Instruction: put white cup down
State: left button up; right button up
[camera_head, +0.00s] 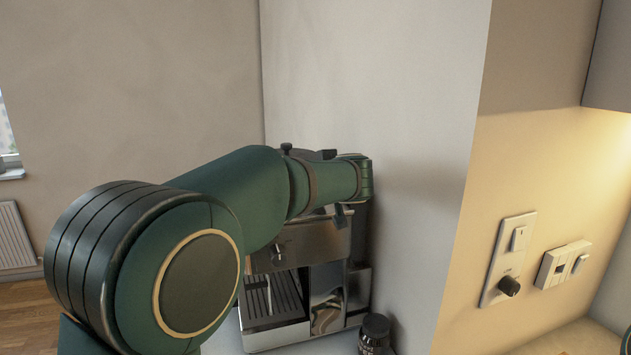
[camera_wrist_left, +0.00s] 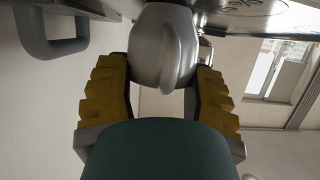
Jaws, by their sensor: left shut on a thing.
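My left gripper (camera_wrist_left: 163,68) shows in the left wrist view with its yellow-padded fingers on both sides of the white cup (camera_wrist_left: 150,45). It is shut on the cup. The cup looks pale grey in the shade, with a rounded body and a handle facing the camera. In the head view my left arm reaches across to the coffee machine (camera_head: 328,285) and hides the cup and most of the gripper. Whether the cup touches anything is hidden. My right gripper is in neither view.
The coffee machine stands against a white wall (camera_head: 370,80). A small dark jar (camera_head: 374,334) stands at its front right corner. A wall panel with switches (camera_head: 508,260) is at the right, under a cabinet (camera_head: 610,60). Metal parts (camera_wrist_left: 255,18) lie close to the cup in the wrist view.

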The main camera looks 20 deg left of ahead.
pick_arm(q)
jog(key=shift+f+b, duration=0.15)
jog(key=shift+b, duration=0.15)
jog(key=o, duration=1.2)
jog(key=shift+c, duration=0.2)
jog(key=shift+r+p, duration=0.25)
jog(key=shift+p, duration=0.05)
jog(key=b+v, duration=0.1)
jog(key=v, duration=1.1)
